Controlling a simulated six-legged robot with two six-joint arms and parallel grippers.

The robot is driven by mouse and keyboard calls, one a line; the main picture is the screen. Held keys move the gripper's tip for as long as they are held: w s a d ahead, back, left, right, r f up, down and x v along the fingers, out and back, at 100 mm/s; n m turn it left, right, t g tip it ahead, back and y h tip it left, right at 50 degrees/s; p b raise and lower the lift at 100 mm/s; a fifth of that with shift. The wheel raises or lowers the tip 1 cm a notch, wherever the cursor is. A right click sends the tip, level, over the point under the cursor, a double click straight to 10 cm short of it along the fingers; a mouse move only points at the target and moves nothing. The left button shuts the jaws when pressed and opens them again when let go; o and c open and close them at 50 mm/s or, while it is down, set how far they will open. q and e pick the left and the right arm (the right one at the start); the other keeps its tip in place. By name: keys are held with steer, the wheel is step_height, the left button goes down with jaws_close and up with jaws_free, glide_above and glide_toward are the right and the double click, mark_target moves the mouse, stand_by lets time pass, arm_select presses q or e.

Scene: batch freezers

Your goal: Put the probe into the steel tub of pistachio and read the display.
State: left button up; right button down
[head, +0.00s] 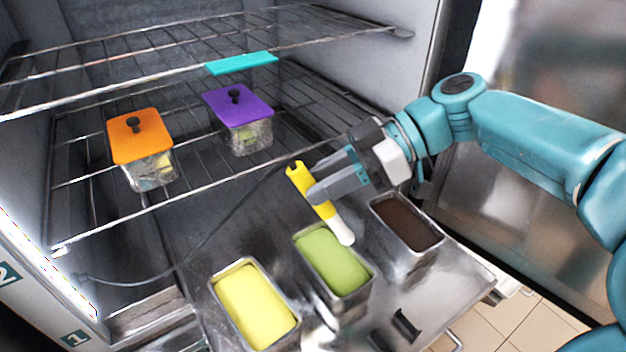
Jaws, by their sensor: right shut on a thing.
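The probe (322,206) has a yellow body with a white lower end and a dark cable at its top. My right gripper (314,194) is shut on its yellow part and holds it tilted. The white end shows over the far right part of the steel tub of green pistachio (335,259). I cannot tell whether the tip touches the green surface. The left gripper is not in view. I cannot make out a display.
A tub of yellow (255,304) stands to the left, a tub of dark brown (407,221) to the right. A black holder (405,325) sits in front on the steel surface. Orange-lidded (140,136) and purple-lidded (238,104) containers stand on a wire shelf behind. The cable (185,262) runs left.

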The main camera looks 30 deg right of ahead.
mark_target(324, 214)
steer(key=shift+s+a, duration=0.25)
steer(key=shift+w+d+f+y, duration=0.3)
steer(key=shift+d+f, duration=0.25)
steer(key=shift+s+a+f+b, duration=0.25)
steer(key=shift+a+f+b, duration=0.15)
steer(key=shift+f+b, duration=0.1)
steer(key=shift+f, duration=0.25)
steer(key=shift+w+d+f+b, duration=0.15)
steer(key=shift+f+b, duration=0.1)
steer(key=shift+f, duration=0.2)
steer(key=shift+w+d+f+b, duration=0.15)
steer(key=shift+f+b, duration=0.1)
steer(key=shift+f, duration=0.55)
steer(key=shift+s+a+f+b, duration=0.25)
steer(key=shift+f+b, duration=0.3)
steer(key=shift+b, duration=0.35)
steer(key=shift+w+d+f+b, duration=0.15)
steer(key=shift+d+f+b, duration=0.05)
steer(key=shift+f+b, duration=2.7)
steer(key=shift+b, duration=0.6)
